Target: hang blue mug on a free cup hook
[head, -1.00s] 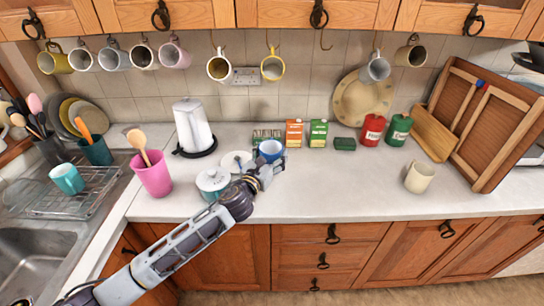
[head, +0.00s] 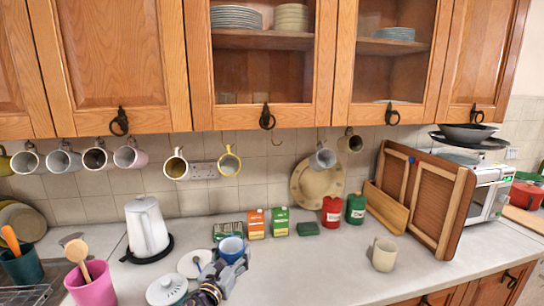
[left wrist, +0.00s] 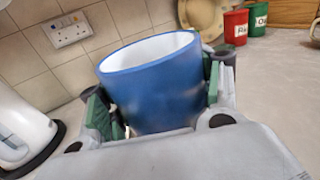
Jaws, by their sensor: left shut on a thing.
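The blue mug (head: 231,246), white inside, is held by my left gripper (head: 232,264) just in front of the small boxes on the counter. In the left wrist view the mug (left wrist: 155,90) sits between the gripper's green finger pads, its open rim facing up and tilted. Its handle is hidden. An empty cup hook (head: 277,141) hangs under the wall cabinet, between the yellow-rimmed mug (head: 229,161) and the grey mug (head: 322,157). My right gripper is out of view.
Several mugs hang left of the empty hook, including a pink one (head: 130,154). A white kettle (head: 147,228), orange box (head: 256,224), green box (head: 280,222), red canister (head: 332,211) and cream mug (head: 384,254) stand on the counter. The front middle counter is clear.

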